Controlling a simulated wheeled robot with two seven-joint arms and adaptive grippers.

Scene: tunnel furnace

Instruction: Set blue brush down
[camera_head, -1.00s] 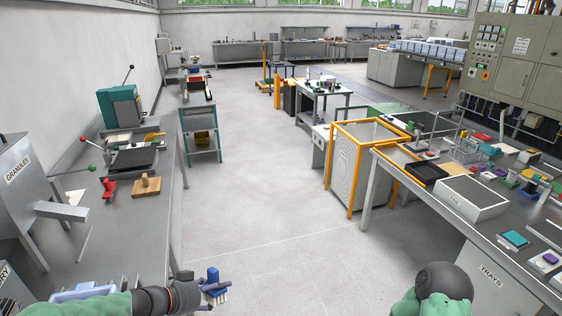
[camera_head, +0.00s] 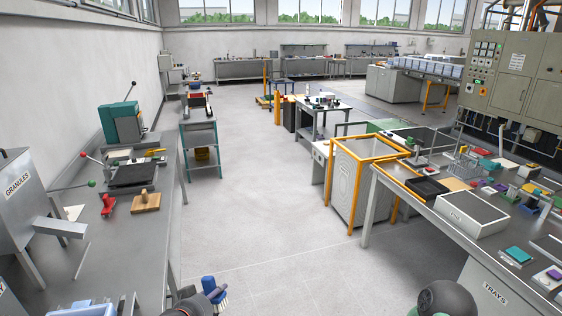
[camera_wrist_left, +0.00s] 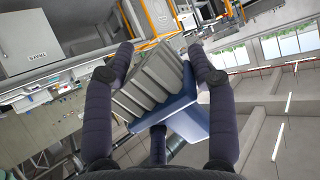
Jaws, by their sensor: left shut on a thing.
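The blue brush (camera_head: 209,284) shows at the bottom of the head view, left of centre, over or beside the end of the left bench. My left gripper (camera_head: 217,294) is shut on it, and its arm is mostly cut off by the lower edge. In the left wrist view the brush (camera_wrist_left: 185,118) lies between the two dark fingers of the gripper (camera_wrist_left: 160,52). Its blue body and grey bristle block show there, tilted. I see no surface touching the brush.
The left bench (camera_head: 120,240) holds a wooden block with a knob (camera_head: 146,201), a red tool (camera_head: 108,205) and a granules hopper (camera_head: 18,190). A tray bench with a large grey box (camera_head: 470,213) stands right. Open floor (camera_head: 265,210) lies between them.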

